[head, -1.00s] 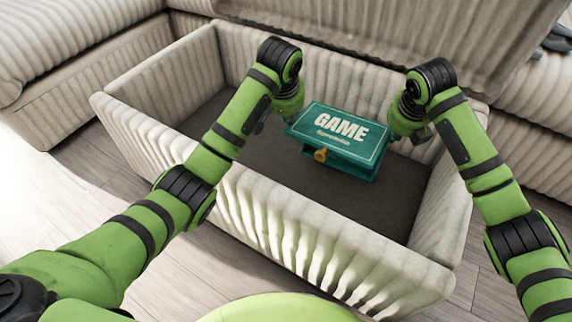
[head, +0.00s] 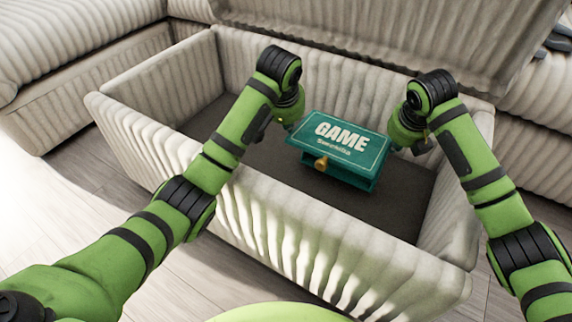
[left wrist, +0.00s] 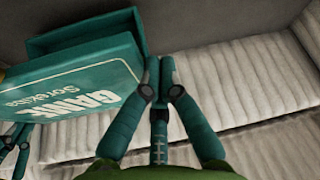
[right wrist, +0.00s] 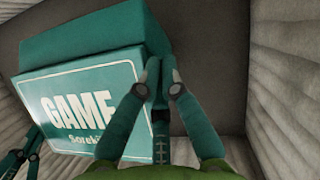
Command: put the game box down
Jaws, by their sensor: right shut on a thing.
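The teal game box (head: 338,146) has "GAME" on its top and a gold clasp (head: 321,163) on its front. It is over the dark floor of the large ribbed bin (head: 300,235), and I cannot tell whether it touches that floor. My right gripper (head: 396,146) is shut on the box's right edge; the right wrist view shows the fingers (right wrist: 160,80) at the box's side. My left gripper (head: 289,125) is at the box's left edge; in the left wrist view its fingers (left wrist: 161,80) are close together beside the box, and their grip is unclear.
The bin's pale ribbed walls stand around the box on all sides. Its dark floor (head: 265,165) is bare to the left of the box. Ribbed cushioned seating (head: 95,90) lies behind and left, with a dark object (head: 560,38) at the far right.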

